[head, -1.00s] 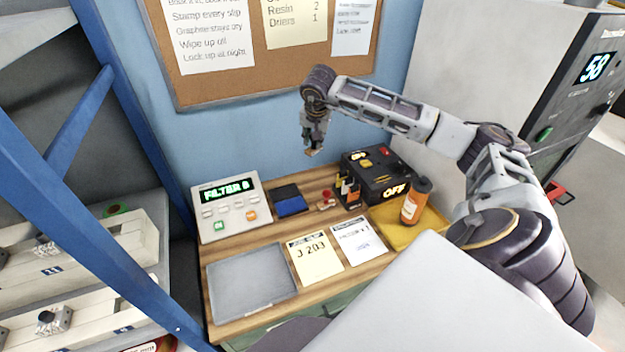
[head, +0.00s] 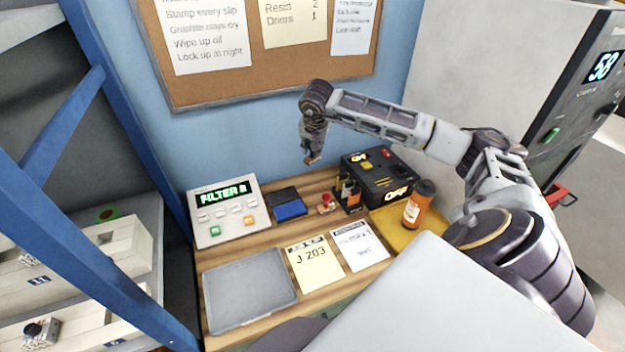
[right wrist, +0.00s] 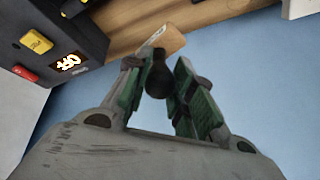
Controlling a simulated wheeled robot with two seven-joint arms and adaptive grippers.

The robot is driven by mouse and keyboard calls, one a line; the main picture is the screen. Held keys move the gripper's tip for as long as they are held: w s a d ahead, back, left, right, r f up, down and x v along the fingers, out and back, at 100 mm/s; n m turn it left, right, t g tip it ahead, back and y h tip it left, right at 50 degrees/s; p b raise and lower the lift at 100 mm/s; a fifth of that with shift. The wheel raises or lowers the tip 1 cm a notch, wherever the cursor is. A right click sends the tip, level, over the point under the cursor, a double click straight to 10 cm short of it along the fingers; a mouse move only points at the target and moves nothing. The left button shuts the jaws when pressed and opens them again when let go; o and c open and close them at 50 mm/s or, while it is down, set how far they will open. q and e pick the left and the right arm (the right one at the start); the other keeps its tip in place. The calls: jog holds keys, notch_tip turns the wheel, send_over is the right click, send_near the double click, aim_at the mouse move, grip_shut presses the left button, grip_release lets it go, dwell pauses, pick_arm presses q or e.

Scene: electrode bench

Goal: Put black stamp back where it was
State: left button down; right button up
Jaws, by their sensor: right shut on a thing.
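My right gripper (head: 311,152) is shut on the black stamp, raised above the back of the wooden bench, near the blue wall. In the right wrist view the gripper (right wrist: 160,72) grips the black stamp (right wrist: 159,82) by its dark round handle. Its wooden base (right wrist: 166,42) sticks out past the fingertips. A red-topped stamp (head: 326,202) stands on the bench below the gripper, beside a dark ink pad with a blue surface (head: 290,208). My left gripper is not in view.
A black box with ON and OFF lights (head: 380,172) stands right of the red stamp, with small upright items before it. An orange bottle (head: 418,204) stands on a yellow tray (head: 390,217). A label panel (head: 229,214), grey tray (head: 250,290) and two paper slips (head: 314,263) occupy the bench.

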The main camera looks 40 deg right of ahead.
jog(key=shift+f, duration=1.4)
notch_tip(320, 180, down, 6)
jog(key=shift+p, duration=0.4)
jog(key=shift+f, duration=0.15)
jog(key=shift+f+p, duration=0.4)
jog(key=shift+f, duration=1.4)
jog(key=shift+f, duration=0.1)
